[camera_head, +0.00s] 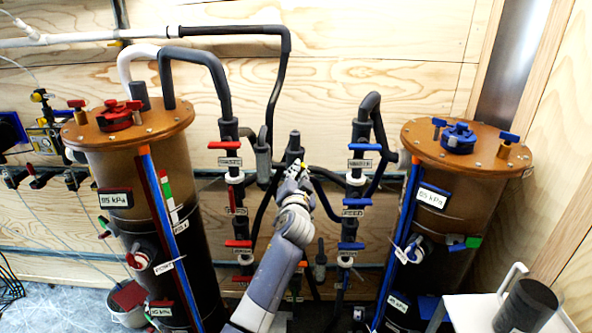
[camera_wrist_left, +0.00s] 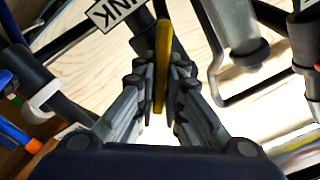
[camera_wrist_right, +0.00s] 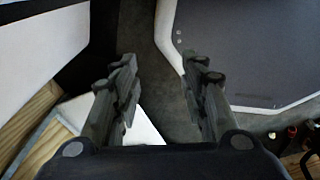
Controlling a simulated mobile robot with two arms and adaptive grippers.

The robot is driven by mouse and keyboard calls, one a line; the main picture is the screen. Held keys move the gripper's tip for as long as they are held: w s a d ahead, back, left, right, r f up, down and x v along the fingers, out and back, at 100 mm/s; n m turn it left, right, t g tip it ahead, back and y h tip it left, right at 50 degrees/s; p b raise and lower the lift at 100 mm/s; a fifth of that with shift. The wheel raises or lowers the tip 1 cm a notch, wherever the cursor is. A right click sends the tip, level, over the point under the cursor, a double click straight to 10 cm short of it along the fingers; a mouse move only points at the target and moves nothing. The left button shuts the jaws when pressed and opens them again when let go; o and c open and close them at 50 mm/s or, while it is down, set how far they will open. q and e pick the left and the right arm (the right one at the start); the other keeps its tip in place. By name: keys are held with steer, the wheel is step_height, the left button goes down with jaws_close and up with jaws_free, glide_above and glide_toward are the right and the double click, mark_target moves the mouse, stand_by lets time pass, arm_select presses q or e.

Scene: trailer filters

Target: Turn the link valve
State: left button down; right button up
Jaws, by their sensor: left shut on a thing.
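The link valve's handle (camera_wrist_left: 163,62) is a thin yellow lever, seen nearly edge-on in the left wrist view. A white label (camera_wrist_left: 117,12) beside it reads LINK, upside down and partly cut off. My left gripper (camera_wrist_left: 160,100) is shut on the yellow handle, with one finger on each side of it. In the head view my left gripper (camera_head: 298,172) reaches up to the pipes between the two filter tanks and hides most of the valve. My right gripper (camera_wrist_right: 163,80) is open and empty in the right wrist view; it is outside the head view.
Red-handled valves (camera_head: 225,145) stand left of my left arm and blue-handled valves (camera_head: 360,163) right of it. Brown-topped tanks flank them: one with red fittings (camera_head: 160,120), one with blue (camera_head: 465,150). A dark cylinder (camera_head: 527,305) stands at the bottom right.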

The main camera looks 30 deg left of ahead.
arm_select(q)
steer(key=m+p, duration=0.1)
steer(key=m, duration=0.4)
steer(key=shift+w+d+f+m+p, duration=0.2)
steer(key=shift+m+p, duration=0.1)
steer(key=shift+p, duration=0.1)
steer(key=m, duration=0.2)
steer(key=m+p, duration=0.1)
steer(key=m, duration=0.1)
steer(key=shift+f+m, duration=0.35)
steer(key=shift+m, duration=0.05)
steer(key=shift+p, duration=0.3)
steer(key=shift+f, duration=0.1)
steer(key=c, duration=1.7)
jaws_free()
steer(key=shift+s+d, duration=0.1)
steer(key=shift+s, duration=0.05)
steer(key=v, duration=1.2)
